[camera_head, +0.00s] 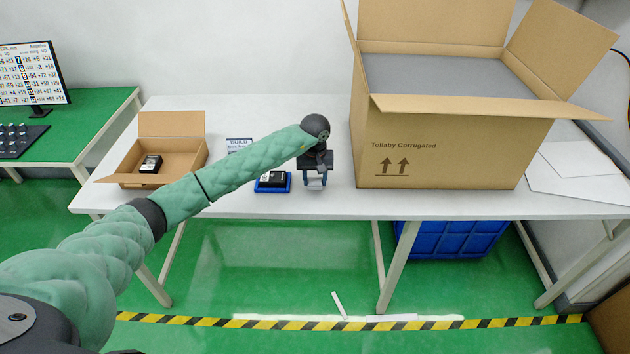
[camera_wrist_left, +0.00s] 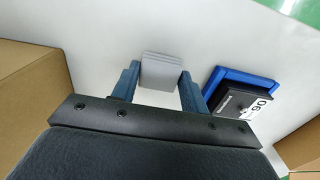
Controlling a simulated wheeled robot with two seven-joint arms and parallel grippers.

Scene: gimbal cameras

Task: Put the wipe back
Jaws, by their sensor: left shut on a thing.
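My left gripper (camera_head: 315,182) reaches over the white table and is shut on a light grey wipe, a folded pad that shows between the fingers in the left wrist view (camera_wrist_left: 162,71). In the head view the wipe (camera_head: 315,184) is small and partly hidden by the fingers. I cannot tell whether it touches the table. Just left of the gripper sits a blue tray (camera_head: 262,189) with a black device in it (camera_head: 273,178). Both also show right of the gripper in the left wrist view. My right gripper is not in view.
A large open cardboard box (camera_head: 450,150) stands close to the right of the gripper. A small open carton (camera_head: 195,165) with a black device (camera_head: 151,164) is at the left. A printed card (camera_head: 238,145) lies behind the blue tray. White sheets (camera_head: 580,165) lie at the far right.

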